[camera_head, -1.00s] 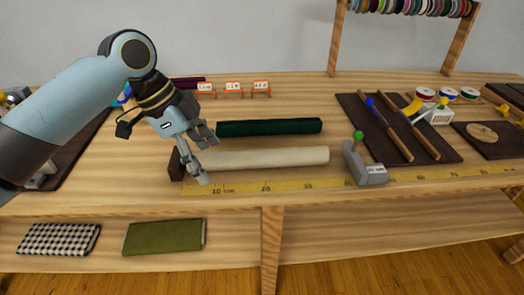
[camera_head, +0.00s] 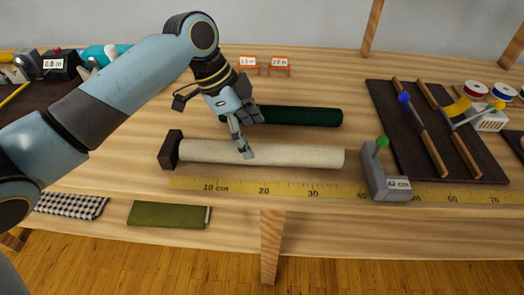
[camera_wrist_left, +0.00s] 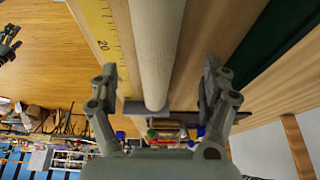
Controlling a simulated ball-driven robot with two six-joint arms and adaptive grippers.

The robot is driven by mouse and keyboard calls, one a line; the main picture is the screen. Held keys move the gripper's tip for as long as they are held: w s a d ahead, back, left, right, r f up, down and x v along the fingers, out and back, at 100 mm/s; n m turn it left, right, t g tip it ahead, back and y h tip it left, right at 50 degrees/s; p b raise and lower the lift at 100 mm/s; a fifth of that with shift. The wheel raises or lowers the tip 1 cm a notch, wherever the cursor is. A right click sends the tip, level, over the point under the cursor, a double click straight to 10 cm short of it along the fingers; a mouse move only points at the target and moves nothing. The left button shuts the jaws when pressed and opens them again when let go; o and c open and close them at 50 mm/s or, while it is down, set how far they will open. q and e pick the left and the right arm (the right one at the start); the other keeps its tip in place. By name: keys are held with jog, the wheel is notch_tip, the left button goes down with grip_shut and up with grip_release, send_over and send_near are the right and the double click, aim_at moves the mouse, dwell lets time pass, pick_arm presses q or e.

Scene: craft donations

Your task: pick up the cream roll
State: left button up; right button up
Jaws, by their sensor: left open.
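The cream roll (camera_head: 300,155) lies lengthwise on the table behind the yellow measuring tape, its left end at a dark block (camera_head: 171,149). My left gripper (camera_head: 246,132) is open above the roll, left of its middle, with one finger on the front side and the other toward the back. In the left wrist view the cream roll (camera_wrist_left: 156,45) runs between the two spread fingers of the left gripper (camera_wrist_left: 160,88), with gaps on both sides. A dark claw-like shape (camera_wrist_left: 9,42) at that view's left edge may be my right gripper; its jaws are unclear.
A dark green roll (camera_head: 305,116) lies parallel just behind. A grey stop (camera_head: 384,178) with a green knob stands right of the cream roll, on the measuring tape (camera_head: 330,193). A dark board (camera_head: 440,135) with tools is farther right. Folded cloths lie on the lower shelf.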

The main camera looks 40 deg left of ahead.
aim_at(255, 144)
pick_arm(q)
jog(key=x, duration=0.4)
jog(key=shift+s+d+f, duration=0.15)
jog(key=shift+f, duration=0.1)
jog(key=shift+d+f, duration=0.1)
jog(key=shift+f, duration=0.3)
pick_arm(e)
jog(key=shift+w, duration=1)
jog(key=shift+d, duration=0.1)
pick_arm(q)
jog(key=c, duration=1.5)
pick_arm(e)
jog(key=shift+s, duration=0.25)
pick_arm(q)
jog(key=shift+o, duration=0.2)
notch_tip(255, 144, up, 10)
jog(key=shift+r+p, duration=0.1)
jog(key=shift+p, duration=0.25)
pick_arm(e)
jog(key=shift+r, duration=0.35)
